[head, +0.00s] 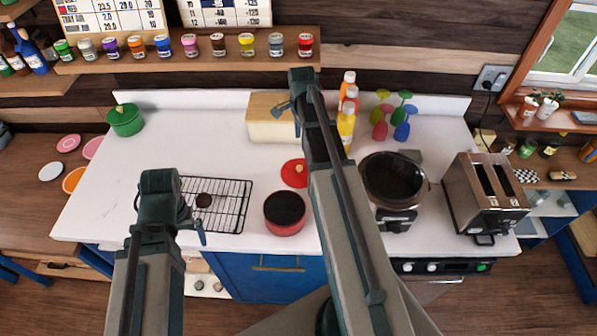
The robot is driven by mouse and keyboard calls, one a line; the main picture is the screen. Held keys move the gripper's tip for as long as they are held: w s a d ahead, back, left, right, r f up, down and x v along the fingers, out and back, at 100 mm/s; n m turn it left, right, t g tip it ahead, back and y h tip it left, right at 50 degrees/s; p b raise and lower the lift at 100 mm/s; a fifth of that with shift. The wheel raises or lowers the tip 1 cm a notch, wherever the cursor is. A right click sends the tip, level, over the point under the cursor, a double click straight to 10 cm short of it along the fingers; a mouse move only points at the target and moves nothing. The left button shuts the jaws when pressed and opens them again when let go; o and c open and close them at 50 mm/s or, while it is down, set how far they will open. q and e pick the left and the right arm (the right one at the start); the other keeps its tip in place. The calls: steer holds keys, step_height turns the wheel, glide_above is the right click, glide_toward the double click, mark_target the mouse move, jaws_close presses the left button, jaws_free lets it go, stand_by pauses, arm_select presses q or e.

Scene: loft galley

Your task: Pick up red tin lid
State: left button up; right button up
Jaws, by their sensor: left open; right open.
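The red tin lid (293,173) lies flat on the white counter, just behind the red pot (284,216). Its right edge is partly hidden by my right arm. The red pot is uncovered and dark inside. My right gripper (296,98) is open and empty, beyond the lid, over the front of the cream box. My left gripper (182,212) is open and empty, left of the lid and the pot, in front of the wire rack's left side. Neither gripper touches the lid.
A wire rack (232,207) with a small dark disc is left of the pot. A cream box (268,130), bottles (346,122), a dark pan (392,180) and a toaster (483,192) stand behind and right. A green pot (126,120) is at back left. Counter between is clear.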

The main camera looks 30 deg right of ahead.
steer(key=b, duration=0.8)
glide_above(299, 167)
steer(key=f, duration=0.8)
steer(key=shift+d+f, duration=0.25)
steer(key=shift+d, duration=0.05)
steer(key=f+b, duration=0.5)
steer(key=shift+a+f, duration=0.1)
steer(key=shift+a, duration=0.15)
jaws_close()
